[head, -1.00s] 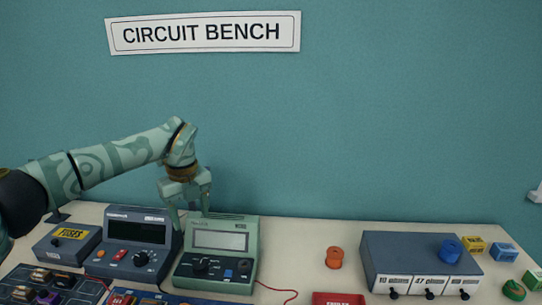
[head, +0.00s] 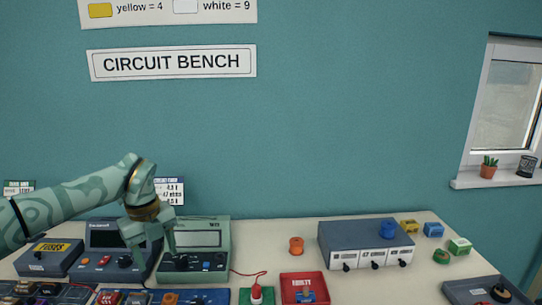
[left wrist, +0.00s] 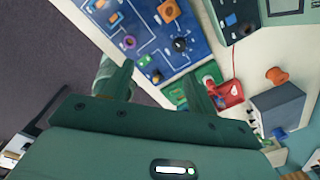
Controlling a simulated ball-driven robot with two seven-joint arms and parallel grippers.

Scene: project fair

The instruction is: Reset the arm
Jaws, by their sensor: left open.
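My left gripper (head: 153,257) comes in from the left in the head view, pointing down with its fingers apart and nothing between them. It overlaps the gap between the dark blue meter (head: 102,240) and the green meter (head: 205,238); I cannot tell its height above the bench. In the left wrist view the two open fingers (left wrist: 156,88) show, with the blue circuit board (left wrist: 178,50) beyond them. My right gripper is not in view.
A grey box (head: 345,235) with a blue spool (head: 387,229) on top stands right of centre. An orange spool (head: 296,245) and a red tray (head: 305,284) are near it. A blue fuse box (head: 48,261) stands at the left. The wall is behind the bench (head: 405,277).

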